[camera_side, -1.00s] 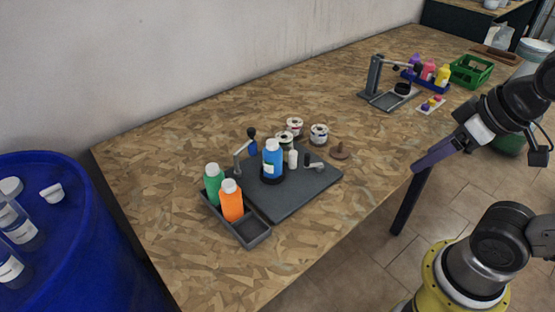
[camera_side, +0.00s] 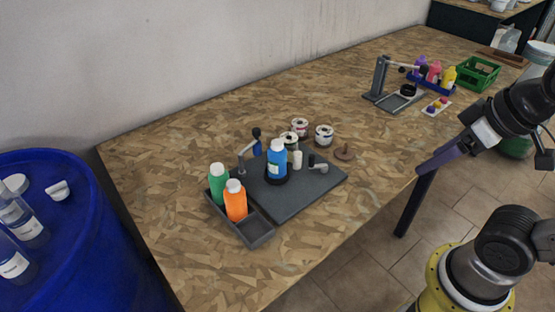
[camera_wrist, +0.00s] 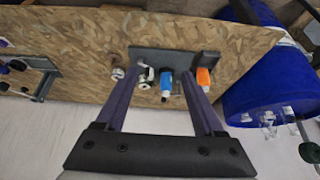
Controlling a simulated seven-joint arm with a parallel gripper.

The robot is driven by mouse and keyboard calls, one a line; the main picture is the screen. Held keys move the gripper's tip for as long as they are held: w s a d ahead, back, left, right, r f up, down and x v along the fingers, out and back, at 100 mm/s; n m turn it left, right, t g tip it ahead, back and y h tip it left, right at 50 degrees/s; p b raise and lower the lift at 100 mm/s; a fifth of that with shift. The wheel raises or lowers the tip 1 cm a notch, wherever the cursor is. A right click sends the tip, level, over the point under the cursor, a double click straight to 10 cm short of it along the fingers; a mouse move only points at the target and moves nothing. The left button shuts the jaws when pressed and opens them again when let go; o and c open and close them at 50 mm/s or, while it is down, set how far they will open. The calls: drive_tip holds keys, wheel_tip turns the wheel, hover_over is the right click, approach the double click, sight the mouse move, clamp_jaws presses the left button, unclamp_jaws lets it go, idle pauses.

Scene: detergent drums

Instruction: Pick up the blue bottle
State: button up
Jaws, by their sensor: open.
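The blue bottle (camera_side: 277,162) with a white cap stands upright in a dark round holder on a dark plate (camera_side: 305,195) in the side view. It also shows in the wrist view (camera_wrist: 167,82), between my fingers in the picture but farther off. My gripper (camera_side: 424,171) has long purple fingers and hangs well to the right of the bottle, beyond the table's front edge in the side view. In the wrist view my gripper (camera_wrist: 159,76) is open, with its two fingers spread and nothing held between them.
Green (camera_side: 218,186) and orange (camera_side: 236,201) bottles stand in a grey tray (camera_side: 262,239) left of the blue bottle. A lever arm (camera_side: 249,150) and white tins (camera_side: 324,136) are close behind. The front right of the table is clear.

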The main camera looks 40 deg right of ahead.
drive_tip(key=o, duration=0.4)
